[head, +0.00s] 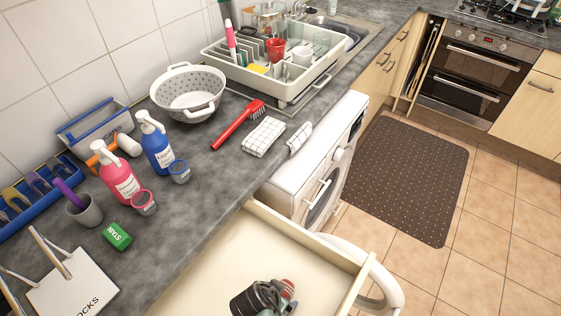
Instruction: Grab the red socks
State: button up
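A small bundle lies in the open pale drawer (225,262) at the bottom of the head view. It has a dark striped piece (255,299) at the left and a small dull red piece (287,286) at its upper right. The red piece may be a sock, but it is too small and partly covered to be sure. The bundle's lower end is cut off by the picture edge. A white carrier (72,287) with handles and lettering ending in "OCKS" stands on the counter at lower left. I do not see my gripper.
The grey counter (185,225) holds pink (118,180) and blue (157,148) soap bottles, a green sponge (117,236), a colander (189,95), a red brush (238,125), a checked cloth (263,137) and a dish rack (262,65). A washing machine (305,175) stands below. The mat (405,175) is clear.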

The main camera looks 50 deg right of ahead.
jog(key=c, duration=1.4)
jog(key=shift+c, duration=0.2)
